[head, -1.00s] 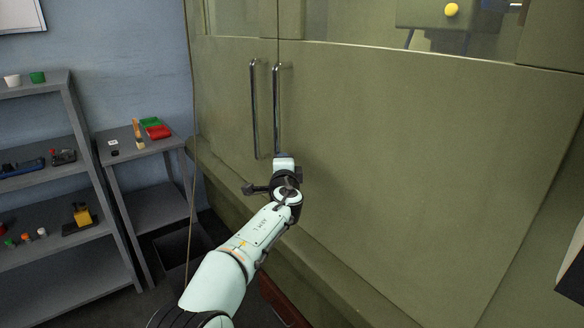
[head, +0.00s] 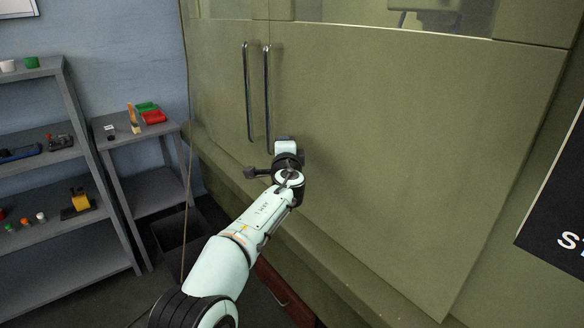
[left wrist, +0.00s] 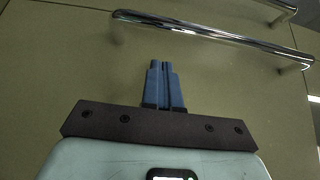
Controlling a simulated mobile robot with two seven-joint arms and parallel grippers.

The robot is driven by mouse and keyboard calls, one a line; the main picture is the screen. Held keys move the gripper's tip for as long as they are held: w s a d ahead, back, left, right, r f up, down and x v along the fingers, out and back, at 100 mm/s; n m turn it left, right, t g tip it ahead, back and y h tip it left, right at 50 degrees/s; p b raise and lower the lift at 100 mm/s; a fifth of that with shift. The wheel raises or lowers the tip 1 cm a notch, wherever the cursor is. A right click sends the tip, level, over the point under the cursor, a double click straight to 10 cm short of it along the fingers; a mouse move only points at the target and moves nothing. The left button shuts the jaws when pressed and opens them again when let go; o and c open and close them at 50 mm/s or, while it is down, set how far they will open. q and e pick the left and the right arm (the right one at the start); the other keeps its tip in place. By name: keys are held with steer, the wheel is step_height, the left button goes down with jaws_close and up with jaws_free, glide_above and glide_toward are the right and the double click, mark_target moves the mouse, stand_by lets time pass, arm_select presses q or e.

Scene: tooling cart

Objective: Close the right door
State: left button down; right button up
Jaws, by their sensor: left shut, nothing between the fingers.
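The right door (head: 400,150) is a large olive-green panel filling the middle and right of the head view. Its upright metal handle (head: 267,100) stands near its left edge, beside the left door's handle (head: 247,90). The two doors look nearly flush; I cannot tell whether a small gap remains. My left gripper is in front of the right door, just below and right of its handle; its fingers are hidden in the head view. In the left wrist view, its blue fingers (left wrist: 163,82) are together and empty, facing the green panel below the nearer handle (left wrist: 210,34). My right gripper is not in view.
A grey shelf (head: 68,97) with small items stands at the left. A small grey table (head: 140,134) with red and green bins is beside it. A black sign (head: 550,220) is at the right edge. A ledge (head: 215,160) runs below the doors.

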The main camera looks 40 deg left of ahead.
arm_select(q)
steer(key=b+v, duration=0.3)
steer(key=v, duration=0.7)
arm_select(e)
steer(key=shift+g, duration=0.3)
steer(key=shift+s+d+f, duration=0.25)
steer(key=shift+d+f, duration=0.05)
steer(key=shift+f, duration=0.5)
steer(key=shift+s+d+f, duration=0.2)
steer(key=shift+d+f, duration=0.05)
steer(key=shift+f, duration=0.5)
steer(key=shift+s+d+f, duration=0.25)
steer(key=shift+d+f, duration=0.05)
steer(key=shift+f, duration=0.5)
